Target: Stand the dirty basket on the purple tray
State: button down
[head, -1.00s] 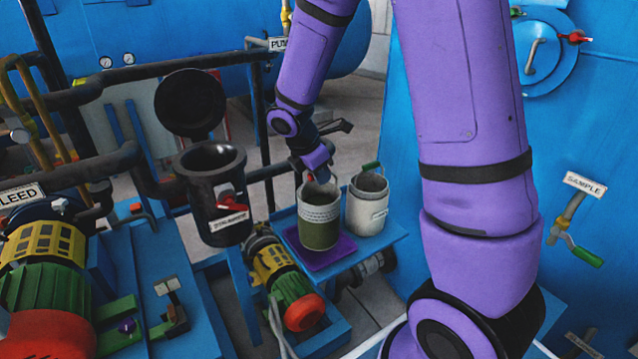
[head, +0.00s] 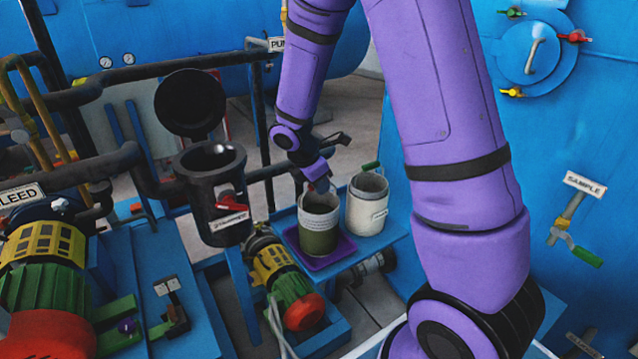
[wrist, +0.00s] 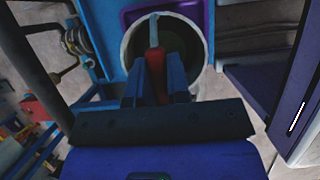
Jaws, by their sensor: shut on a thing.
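The dirty basket (head: 319,227), pale at the rim and murky green below, is upright over the purple tray (head: 342,250). Its base looks to be at the tray's surface; I cannot tell whether it touches. My gripper (head: 319,184) is above its rim. In the wrist view, my gripper (wrist: 155,88) is shut on the basket's red handle grip (wrist: 156,72), with the round basket rim (wrist: 203,62) behind it. The purple tray also shows in the wrist view (wrist: 135,14) beyond the basket. The basket's underside is hidden.
A pale clean-looking basket (head: 366,208) with a green handle grip stands just right on the blue shelf (head: 390,236). A black open vessel (head: 213,185) with a raised lid (head: 190,104) is at left. A motor-pump (head: 288,280) sits below the shelf.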

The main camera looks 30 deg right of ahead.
jog(key=c, duration=1.1)
grip_release()
jog(key=shift+f, duration=0.1)
jog(key=v, duration=1.2)
jog(key=s+r+m+t+y, duration=0.1)
jog(key=s+r+m, duration=0.4)
jog(key=s, duration=0.3)
jog(key=s+a+r+m+t+y, duration=0.1)
jog(key=s+r+m+t+y, duration=0.1)
jog(key=s+r+m, duration=0.3)
jog(key=s+a+r+m+t+y, duration=0.1)
jog(key=s+r+m+t, duration=0.1)
jog(key=s+r+m, duration=0.3)
jog(key=shift+s+a+m, duration=0.15)
jog(key=shift+s+m, duration=1.35)
jog(key=shift+s, duration=1.8)
